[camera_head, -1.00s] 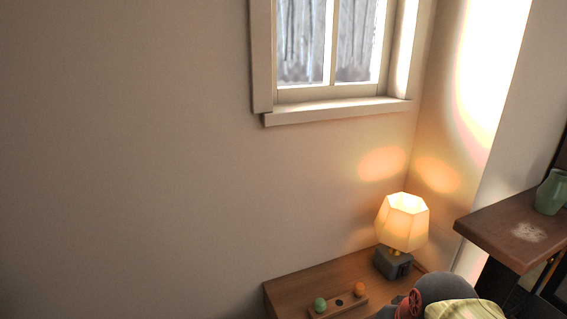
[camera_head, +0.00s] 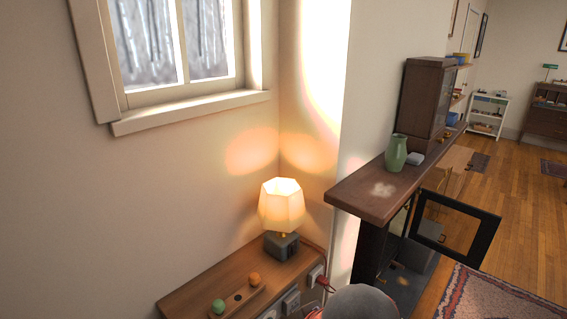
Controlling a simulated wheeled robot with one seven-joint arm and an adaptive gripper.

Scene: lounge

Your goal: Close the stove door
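The stove door (camera_head: 485,241) is a black frame with a glass pane. It stands open, swung out to the right from the dark stove (camera_head: 369,252) under the wooden mantel. My gripper is not in view. A grey rounded shape at the bottom edge looks like part of my arm.
The mantel (camera_head: 345,197) juts out above the stove and carries a green vase (camera_head: 396,153) and a dark cabinet (camera_head: 428,95). A low wooden table (camera_head: 190,294) with a lit lamp (camera_head: 282,205) stands left of it. Wood floor (camera_head: 520,225) and a patterned rug (camera_head: 500,300) lie to the right.

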